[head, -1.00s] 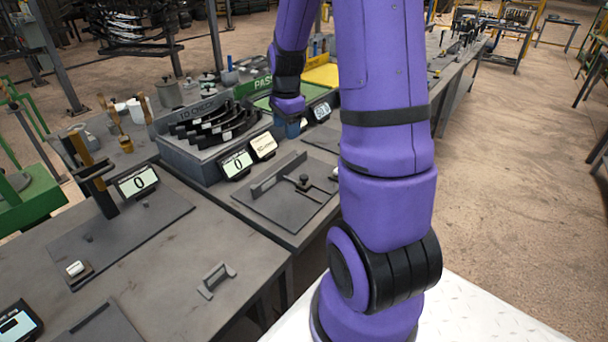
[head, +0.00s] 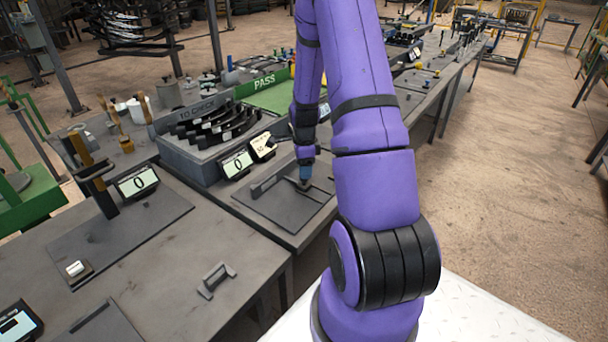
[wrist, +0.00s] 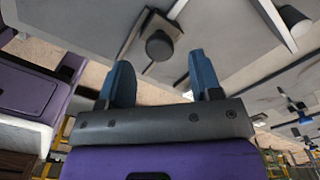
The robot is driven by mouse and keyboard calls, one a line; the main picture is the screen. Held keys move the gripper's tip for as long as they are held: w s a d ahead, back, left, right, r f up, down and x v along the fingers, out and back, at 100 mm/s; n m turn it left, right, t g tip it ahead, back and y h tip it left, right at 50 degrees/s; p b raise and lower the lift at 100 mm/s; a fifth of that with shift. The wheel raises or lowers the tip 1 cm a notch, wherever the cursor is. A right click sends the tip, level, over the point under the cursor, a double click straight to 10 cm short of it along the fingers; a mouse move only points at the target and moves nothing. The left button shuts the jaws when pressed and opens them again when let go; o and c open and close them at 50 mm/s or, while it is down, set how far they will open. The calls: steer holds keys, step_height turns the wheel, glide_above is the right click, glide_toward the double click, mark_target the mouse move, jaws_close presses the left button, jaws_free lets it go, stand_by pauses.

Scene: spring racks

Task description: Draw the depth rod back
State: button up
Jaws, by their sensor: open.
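The depth gauge fixture is a dark plate (head: 283,208) with a raised bar (head: 268,182) along its far-left edge. A dark round knob (wrist: 160,45), which seems to belong to the depth rod, shows in the wrist view just beyond my fingertips. In the head view my gripper (head: 305,178) points down over the knob's place on the plate and largely hides it. In the wrist view the two blue fingers of my gripper (wrist: 162,72) stand apart with nothing between them. I cannot tell whether they touch the knob.
Two small displays (head: 237,164) stand behind the fixture; one reads 0. A grey rack of curved black parts (head: 215,125), marked "TO CHECK", is behind them. A green PASS tray (head: 275,97) lies farther back. Another plate with a post (head: 103,190) stands left.

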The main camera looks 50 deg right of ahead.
steer(key=shift+f, duration=1.65)
